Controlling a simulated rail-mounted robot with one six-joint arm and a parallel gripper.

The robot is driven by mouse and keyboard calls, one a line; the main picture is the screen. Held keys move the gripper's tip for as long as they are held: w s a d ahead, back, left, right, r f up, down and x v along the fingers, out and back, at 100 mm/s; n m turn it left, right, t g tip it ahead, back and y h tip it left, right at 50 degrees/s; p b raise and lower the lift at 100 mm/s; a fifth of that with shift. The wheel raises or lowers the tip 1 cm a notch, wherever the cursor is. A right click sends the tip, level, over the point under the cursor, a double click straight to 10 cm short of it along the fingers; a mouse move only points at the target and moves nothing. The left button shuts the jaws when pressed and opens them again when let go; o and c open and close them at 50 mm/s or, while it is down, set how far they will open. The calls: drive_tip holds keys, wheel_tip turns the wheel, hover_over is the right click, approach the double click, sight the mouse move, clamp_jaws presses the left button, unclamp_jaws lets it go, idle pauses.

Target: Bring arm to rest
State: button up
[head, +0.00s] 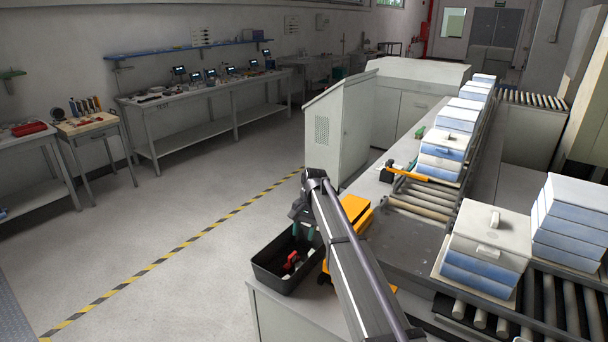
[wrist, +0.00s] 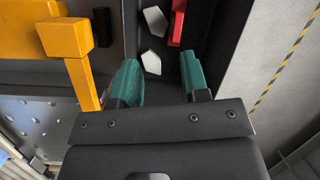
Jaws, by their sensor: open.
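My gripper (head: 305,232) is at the end of my arm, low over the black bin (head: 266,275) on the near left end of the counter. In the wrist view my gripper (wrist: 160,78) shows two teal fingers spread apart with nothing between them. Beyond the fingertips, the bin holds a red piece (wrist: 177,25) and white pieces (wrist: 155,22). The red piece also shows in the head view (head: 291,262). My arm hides part of the counter behind it.
An orange-yellow object (head: 355,208) stands close to the right of my gripper; an orange-yellow block and post (wrist: 66,38) show in the wrist view. Stacked white-and-blue boxes (head: 487,245) stand on the roller conveyor (head: 420,205) at right. The floor at left is clear.

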drive_tip(key=s+d+n+t, duration=0.1)
drive_tip(key=s+d, duration=0.5)
drive_tip(key=s, duration=0.5)
drive_tip(key=s+d+n+t+h, duration=0.1)
drive_tip(key=s+d, duration=0.5)
drive_tip(key=s, duration=0.5)
drive_tip(key=s+d+n+h, duration=0.1)
drive_tip(key=s+d, duration=0.5)
drive_tip(key=s, duration=0.6)
drive_tip(key=shift+d+f+t, duration=0.25)
drive_tip(key=shift+d+t, duration=0.15)
